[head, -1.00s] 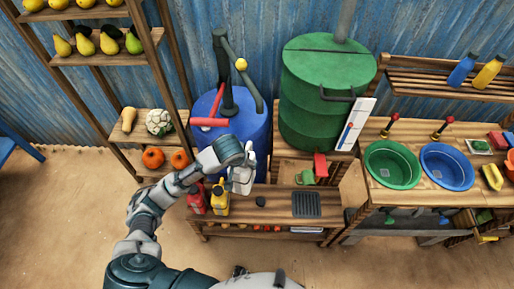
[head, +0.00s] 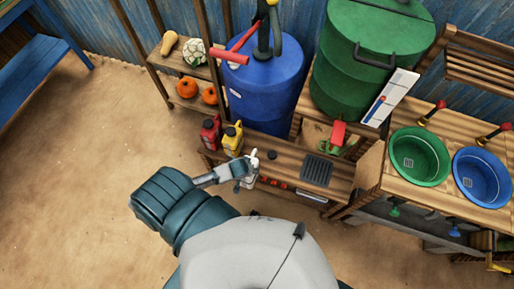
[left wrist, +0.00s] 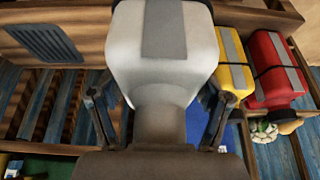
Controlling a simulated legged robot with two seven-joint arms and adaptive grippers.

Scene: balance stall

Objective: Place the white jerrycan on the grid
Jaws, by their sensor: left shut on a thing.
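My left gripper (head: 238,168) is shut on the white jerrycan (head: 247,183), which shows at the front edge of the low wooden bench in the head view. In the left wrist view the jerrycan (left wrist: 160,50) fills the top middle, a grey stripe down its side, with my gripper's fingers (left wrist: 162,112) on either side of it. The dark slotted grid (head: 317,171) lies on the bench to the right, clear and apart from the jerrycan; it also shows in the left wrist view (left wrist: 52,46). My right gripper is not in view.
A yellow jerrycan (head: 233,143) and a red jerrycan (head: 210,134) stand at the bench's left end. A small dark knob (head: 271,155) sits between the white jerrycan and the grid. Blue (head: 262,95) and green (head: 365,60) barrels stand behind.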

